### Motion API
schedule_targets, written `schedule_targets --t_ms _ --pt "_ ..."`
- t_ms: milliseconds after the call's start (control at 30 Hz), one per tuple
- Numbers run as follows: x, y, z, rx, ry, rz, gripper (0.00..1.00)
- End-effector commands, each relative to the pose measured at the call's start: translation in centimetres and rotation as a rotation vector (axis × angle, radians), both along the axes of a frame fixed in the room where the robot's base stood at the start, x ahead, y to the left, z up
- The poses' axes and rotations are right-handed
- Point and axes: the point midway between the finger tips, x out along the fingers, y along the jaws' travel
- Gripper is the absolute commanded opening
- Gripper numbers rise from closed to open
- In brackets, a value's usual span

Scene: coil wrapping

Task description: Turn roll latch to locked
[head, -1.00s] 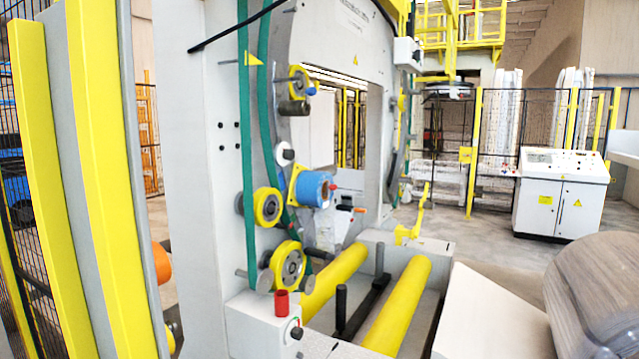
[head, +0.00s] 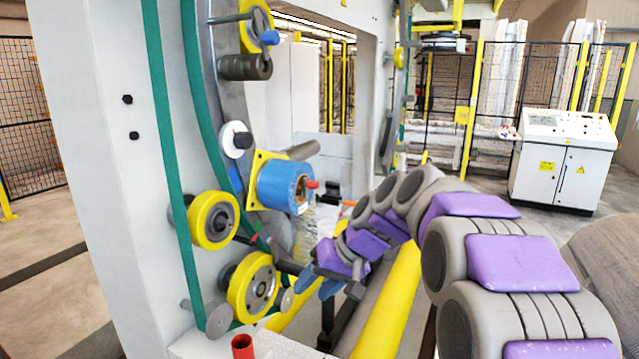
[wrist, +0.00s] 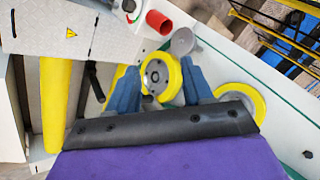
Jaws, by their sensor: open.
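A blue roll (head: 284,184) sits on a spindle in front of a yellow plate on the machine frame. A small red piece (head: 312,184), which may be the roll latch, sticks out at the roll's front hub; its locked or unlocked position cannot be told. My gripper (head: 320,285) is below and right of the roll, apart from it, with blue fingers pointing down and left. In the wrist view, my gripper (wrist: 160,85) has its two blue fingers spread, with a yellow wheel (wrist: 160,76) behind the gap. The roll and the red piece are not seen in the wrist view.
Two yellow wheels (head: 213,220) and a green band (head: 172,150) are on the frame left of my gripper. A red cylinder (head: 242,346) stands low in front. Yellow rollers (head: 388,310) lie beneath my arm. A white control cabinet (head: 562,160) is at right.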

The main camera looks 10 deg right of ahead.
Motion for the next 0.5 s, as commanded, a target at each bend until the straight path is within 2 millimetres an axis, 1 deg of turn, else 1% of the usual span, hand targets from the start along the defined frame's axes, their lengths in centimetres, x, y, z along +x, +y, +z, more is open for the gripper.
schedule_targets --t_ms 33,67,100,167,200,267,300,400,500 --pt "2.5 -0.5 0.9 0.026 -0.037 0.000 0.51" --pt "3.9 -0.8 1.6 0.042 -0.062 0.002 0.51" --pt "5.6 -1.2 2.3 0.064 -0.095 0.004 0.51" --pt "8.1 -2.0 3.4 0.092 -0.147 0.011 0.51" --pt "9.8 -2.6 4.0 0.111 -0.181 0.013 0.51" --pt "12.1 -3.5 5.1 0.137 -0.236 0.021 0.51" --pt "13.5 -4.1 5.6 0.153 -0.270 0.026 0.51" --pt "16.7 -5.9 7.2 0.187 -0.365 0.037 0.51" --pt "19.5 -7.9 8.6 0.211 -0.465 0.051 0.51"
